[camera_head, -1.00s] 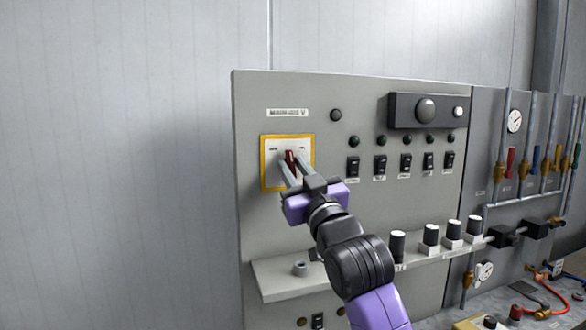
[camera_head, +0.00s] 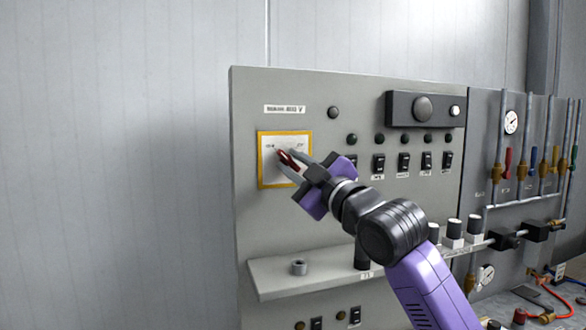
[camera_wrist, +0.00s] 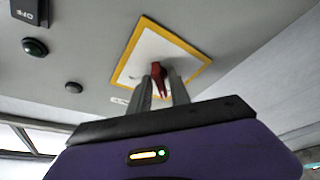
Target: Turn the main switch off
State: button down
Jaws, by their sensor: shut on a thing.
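The main switch is a red handle (camera_head: 288,160) on a white plate with a yellow border (camera_head: 261,160), at the upper left of the grey panel. In the head view the handle slants, its upper end toward the left. My gripper (camera_head: 291,163) is shut on the red handle, with one finger on each side. The wrist view shows the red handle (camera_wrist: 158,78) between the two grey fingers (camera_wrist: 161,88). The lower part of the handle is partly hidden by the fingers. The lettering on the plate is too small to read surely.
A row of black rocker switches (camera_head: 404,162) with green lamps above lies right of the plate. Pipes and a gauge (camera_head: 511,122) stand farther right. The wall at left is bare.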

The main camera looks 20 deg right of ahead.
dwell(0.4)
jog(key=c, duration=1.5)
grip_release()
jog(key=b+v, duration=0.2)
jog(key=v, duration=0.5)
jog(key=shift+s+d+f, duration=0.15)
jog(key=shift+s, duration=0.2)
